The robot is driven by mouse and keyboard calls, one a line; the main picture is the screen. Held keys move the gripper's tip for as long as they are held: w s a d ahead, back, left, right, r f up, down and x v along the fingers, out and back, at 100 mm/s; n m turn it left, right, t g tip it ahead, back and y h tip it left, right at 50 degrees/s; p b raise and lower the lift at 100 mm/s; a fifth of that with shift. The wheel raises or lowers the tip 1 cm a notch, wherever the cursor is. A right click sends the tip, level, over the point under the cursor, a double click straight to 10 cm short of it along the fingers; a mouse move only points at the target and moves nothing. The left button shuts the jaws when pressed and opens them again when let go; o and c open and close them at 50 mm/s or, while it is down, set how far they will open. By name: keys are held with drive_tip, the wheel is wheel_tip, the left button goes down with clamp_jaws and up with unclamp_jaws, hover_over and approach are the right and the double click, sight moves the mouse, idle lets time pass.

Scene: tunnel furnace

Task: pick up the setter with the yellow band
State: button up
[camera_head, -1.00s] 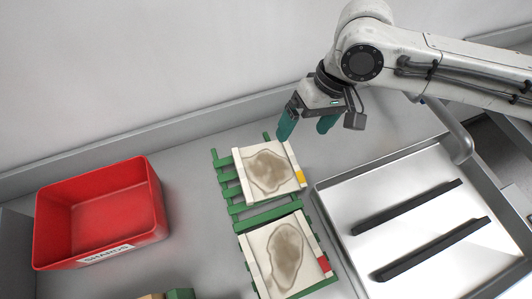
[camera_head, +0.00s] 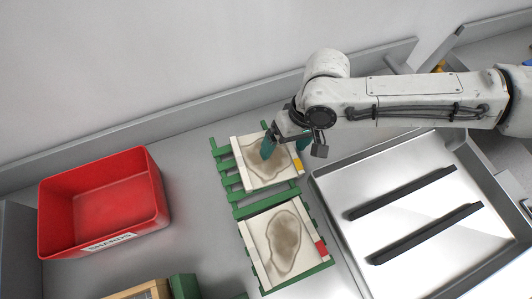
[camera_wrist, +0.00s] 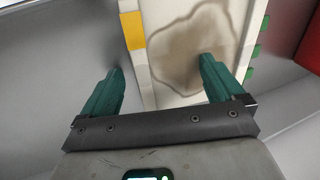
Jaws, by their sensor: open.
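The setter with the yellow band (camera_head: 247,173) is a cream plate with a brown stain, lying on the far part of a green slatted rack (camera_head: 224,182). Its yellow band is on the right edge. It also shows in the wrist view (camera_wrist: 160,75), with the band at its upper left. My gripper (camera_head: 285,150) is open and empty above this setter's far right part. In the wrist view my gripper (camera_wrist: 158,88) has one green finger left of the setter's edge and the other over its stained face. I cannot tell the height between fingers and setter.
A second setter with a red band (camera_head: 262,262) lies on the nearer part of the rack. A red SHARDS bin (camera_head: 155,200) stands at left. A metal tray (camera_head: 395,228) with two black bars is at right. Grey wall behind.

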drive_tip(key=shift+c, duration=0.3)
drive_tip(key=shift+s+d+f, duration=0.1)
drive_tip(key=shift+s+f, duration=0.05)
clamp_jaws()
idle(0.4)
